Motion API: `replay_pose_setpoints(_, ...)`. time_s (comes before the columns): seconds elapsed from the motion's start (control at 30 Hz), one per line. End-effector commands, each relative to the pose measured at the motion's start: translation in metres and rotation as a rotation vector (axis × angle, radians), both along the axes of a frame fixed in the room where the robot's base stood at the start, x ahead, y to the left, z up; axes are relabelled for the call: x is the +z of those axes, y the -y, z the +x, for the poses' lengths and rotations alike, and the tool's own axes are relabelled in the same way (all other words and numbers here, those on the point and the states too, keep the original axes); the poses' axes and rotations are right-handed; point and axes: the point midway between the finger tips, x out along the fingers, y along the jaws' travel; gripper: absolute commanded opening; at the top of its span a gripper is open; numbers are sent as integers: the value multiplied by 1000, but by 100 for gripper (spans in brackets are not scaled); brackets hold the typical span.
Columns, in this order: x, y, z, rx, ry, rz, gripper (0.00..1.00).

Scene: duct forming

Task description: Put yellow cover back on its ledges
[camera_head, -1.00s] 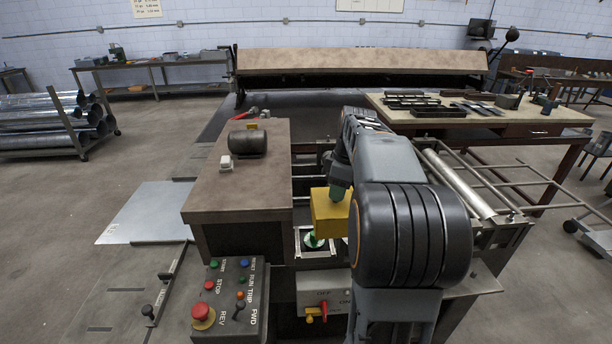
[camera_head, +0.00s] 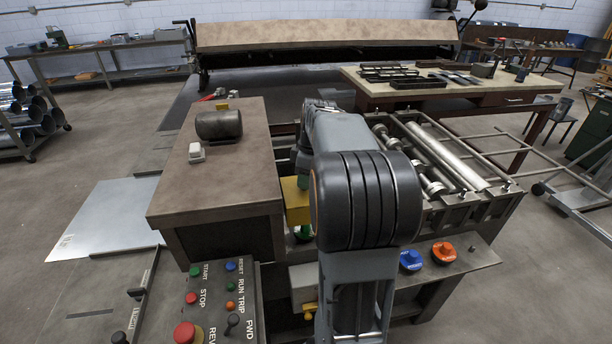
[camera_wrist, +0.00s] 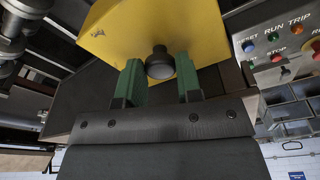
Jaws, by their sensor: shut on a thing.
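The yellow cover (camera_head: 296,194) is a box-like piece with a round black knob (camera_wrist: 160,63). In the head view it hangs beside the right side of the brown-topped cabinet, partly hidden by my arm. In the wrist view the cover (camera_wrist: 165,25) fills the upper middle. My gripper (camera_wrist: 159,72) has its green fingers on either side of the knob, shut on it. The ledges cannot be made out; the cover and my arm hide most of that opening.
The brown-topped cabinet (camera_head: 205,180) bears a dark cylinder (camera_head: 219,125) and stands close left of the cover. A control panel (camera_head: 218,305) with buttons is in front. Rollers (camera_head: 440,155) lie right of my arm. Blue (camera_head: 411,260) and orange (camera_head: 444,252) knobs sit on the front shelf.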

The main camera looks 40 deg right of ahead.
Motion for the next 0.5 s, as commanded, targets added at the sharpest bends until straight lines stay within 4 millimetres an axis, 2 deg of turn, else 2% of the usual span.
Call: replay_pose_setpoints(0.5,-52,-1,1,3,0,0,0)
